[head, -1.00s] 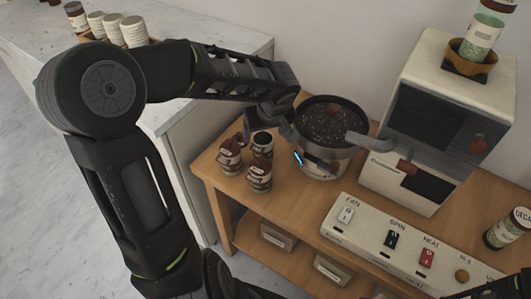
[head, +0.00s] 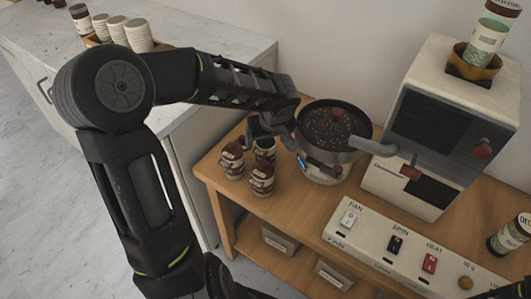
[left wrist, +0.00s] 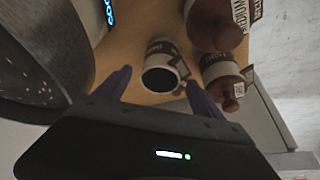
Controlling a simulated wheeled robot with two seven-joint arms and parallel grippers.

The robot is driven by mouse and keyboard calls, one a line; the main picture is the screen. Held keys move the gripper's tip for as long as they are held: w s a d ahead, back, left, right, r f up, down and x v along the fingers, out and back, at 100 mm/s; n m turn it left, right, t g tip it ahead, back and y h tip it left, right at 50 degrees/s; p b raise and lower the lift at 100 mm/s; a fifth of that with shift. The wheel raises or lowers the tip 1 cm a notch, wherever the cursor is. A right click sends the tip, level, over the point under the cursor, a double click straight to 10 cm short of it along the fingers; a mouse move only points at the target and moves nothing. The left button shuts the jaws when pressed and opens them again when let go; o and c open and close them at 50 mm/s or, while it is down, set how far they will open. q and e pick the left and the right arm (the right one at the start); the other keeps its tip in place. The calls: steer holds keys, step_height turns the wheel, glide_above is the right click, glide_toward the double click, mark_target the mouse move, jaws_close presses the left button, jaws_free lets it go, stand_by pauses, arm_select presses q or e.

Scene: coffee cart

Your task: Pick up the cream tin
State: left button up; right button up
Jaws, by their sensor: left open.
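Three small tins with brown and pale labels stand together on the wooden cart, left of the pot. The rear one is an open-topped tin (head: 264,151) with a dark inside; it shows in the left wrist view (left wrist: 163,62). The other two, a left tin (head: 231,161) and a front tin (head: 262,181), have brown tops. I cannot read which label says cream. My left gripper (head: 268,132) is open above the open-topped tin. In the left wrist view, its fingers (left wrist: 158,92) are on either side of that tin's near end, with nothing held.
A metal pot (head: 333,135) of dark beans stands close right of my left gripper. A white machine (head: 420,130) and a switch panel (head: 405,250) are further right. A white counter (head: 225,60) with cups lies behind my arm.

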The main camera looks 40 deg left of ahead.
mark_target(265, 146)
arm_select(q)
steer(key=x, duration=0.5)
steer(key=shift+c, duration=0.6)
jaws_close()
stand_by(0.7)
